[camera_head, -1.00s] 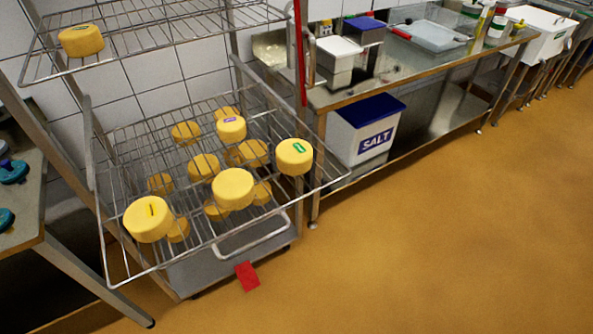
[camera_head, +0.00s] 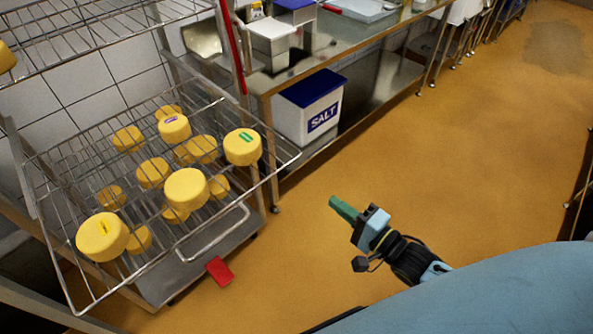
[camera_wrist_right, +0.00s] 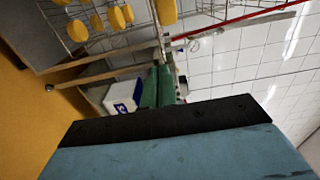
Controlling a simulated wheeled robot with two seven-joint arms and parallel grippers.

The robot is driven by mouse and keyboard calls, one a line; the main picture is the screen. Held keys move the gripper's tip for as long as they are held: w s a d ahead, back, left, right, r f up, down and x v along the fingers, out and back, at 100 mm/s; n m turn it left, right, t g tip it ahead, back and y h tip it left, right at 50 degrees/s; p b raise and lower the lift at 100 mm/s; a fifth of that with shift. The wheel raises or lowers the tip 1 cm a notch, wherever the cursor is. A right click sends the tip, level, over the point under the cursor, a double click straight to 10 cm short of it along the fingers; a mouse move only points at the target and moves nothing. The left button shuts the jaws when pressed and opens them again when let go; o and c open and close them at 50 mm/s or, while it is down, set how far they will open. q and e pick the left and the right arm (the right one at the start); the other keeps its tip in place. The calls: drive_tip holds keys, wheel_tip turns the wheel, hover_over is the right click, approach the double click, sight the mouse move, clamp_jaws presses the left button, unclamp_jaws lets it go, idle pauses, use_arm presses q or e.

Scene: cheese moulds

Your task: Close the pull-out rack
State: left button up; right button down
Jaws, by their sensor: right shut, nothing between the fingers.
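The pull-out rack (camera_head: 279,166) is a wire shelf that sticks out from the tall metal rack on the left in the head view. It has a wire handle loop (camera_head: 222,240) at its front edge. Several yellow cheeses, such as one near the front (camera_head: 187,188), lie on it, with more showing below through the wires. My right gripper (camera_head: 343,208) is to the right of the rack, over the floor and apart from it. Its green fingers are together and empty; they also show in the right wrist view (camera_wrist_right: 157,87). My left gripper is not in view.
A steel bench (camera_head: 378,50) runs along the wall behind, with a white salt bin (camera_head: 306,112) on its lower shelf. A red tag (camera_head: 219,270) shows at the rack's foot. An upper wire shelf (camera_head: 100,28) is above. The brown floor to the right is clear.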

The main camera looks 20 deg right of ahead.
sight(287, 165)
drive_tip(key=x, duration=1.4)
drive_tip(key=shift+s, duration=0.1)
